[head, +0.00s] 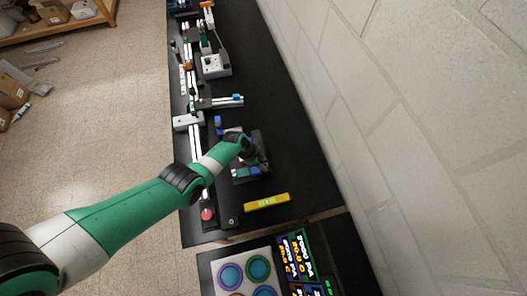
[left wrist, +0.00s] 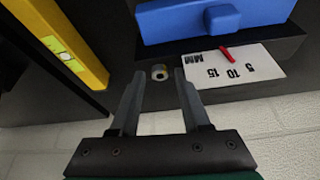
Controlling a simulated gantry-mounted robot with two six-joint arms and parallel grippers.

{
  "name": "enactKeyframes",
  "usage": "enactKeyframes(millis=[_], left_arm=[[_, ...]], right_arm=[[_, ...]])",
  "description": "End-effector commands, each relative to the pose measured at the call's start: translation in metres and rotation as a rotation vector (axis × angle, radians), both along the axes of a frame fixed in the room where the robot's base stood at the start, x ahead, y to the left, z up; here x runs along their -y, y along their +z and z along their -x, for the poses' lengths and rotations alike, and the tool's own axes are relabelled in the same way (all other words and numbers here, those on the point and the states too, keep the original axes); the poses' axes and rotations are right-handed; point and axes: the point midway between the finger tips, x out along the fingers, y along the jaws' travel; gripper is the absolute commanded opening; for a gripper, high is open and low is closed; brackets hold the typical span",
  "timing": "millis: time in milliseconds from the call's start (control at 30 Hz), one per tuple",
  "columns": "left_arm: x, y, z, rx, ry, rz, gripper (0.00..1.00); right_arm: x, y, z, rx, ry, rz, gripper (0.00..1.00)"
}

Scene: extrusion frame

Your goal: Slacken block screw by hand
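My left gripper (head: 250,158) reaches down over the dark fixture on the black bench in the head view. In the left wrist view its two fingers (left wrist: 161,78) are open and apart. A small round brass-coloured piece (left wrist: 159,72), probably the block screw, shows between the fingertips; I cannot tell whether they touch it. A blue block (left wrist: 215,18) sits to its right, above a white scale card (left wrist: 245,68) marked in MM with a red pointer (left wrist: 225,53). In the head view the arm partly hides the fixture. My right gripper is not in view.
A yellow level (head: 267,202) lies on the black bench (head: 300,150) near the fixture; it also shows in the left wrist view (left wrist: 65,42). A rail with several devices runs along the bench's left side. A white wall bounds the right. A panel with coloured rings (head: 231,276) stands below.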

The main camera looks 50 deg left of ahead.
Motion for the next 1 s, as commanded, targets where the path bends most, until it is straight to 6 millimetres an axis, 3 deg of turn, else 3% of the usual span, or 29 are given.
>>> enactKeyframes(millis=[33, 233, 667, 1000], left_arm=[[0.0, 0.0, 0.0, 0.0, 0.0, 0.0, 0.36], [0.0, 0.0, 0.0, 0.0, 0.0, 0.0, 0.0], [0.001, 0.0, 0.0, 0.0, 0.024, 0.0, 0.0], [0.003, 0.001, 0.002, 0.0, 0.201, 0.0, 0.0]], right_arm=[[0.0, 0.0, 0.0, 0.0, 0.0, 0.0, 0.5], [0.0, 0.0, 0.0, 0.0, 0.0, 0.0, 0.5], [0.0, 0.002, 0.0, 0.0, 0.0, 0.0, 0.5], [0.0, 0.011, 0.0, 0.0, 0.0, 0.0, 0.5]])
